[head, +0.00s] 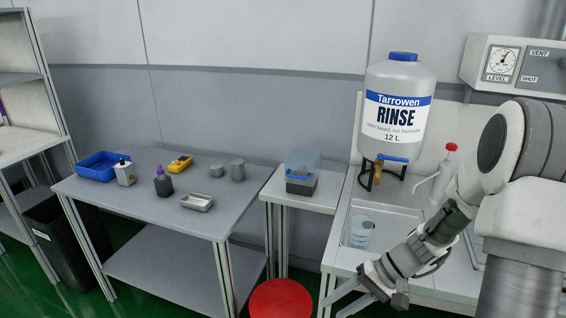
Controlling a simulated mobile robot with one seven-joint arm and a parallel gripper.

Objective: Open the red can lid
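The red can lid (281,299) is a round red top at the bottom edge of the head view, below the grey table's right end. The picture's edge cuts off its lower part, and the can's body is hardly seen. The lid looks flat and closed. My gripper (335,305) is to the right of the lid, low in front of the sink counter. Its two pale fingers point down and left, stand apart and hold nothing that I can see. A gap shows between the fingers and the lid.
A grey table (130,195) holds a blue tray (100,165), bottles, a yellow device and small metal containers. A small stand (318,202) bears a lidded box. The sink counter (345,262) carries a large rinse bottle (396,105). A dark bin (68,240) stands at left.

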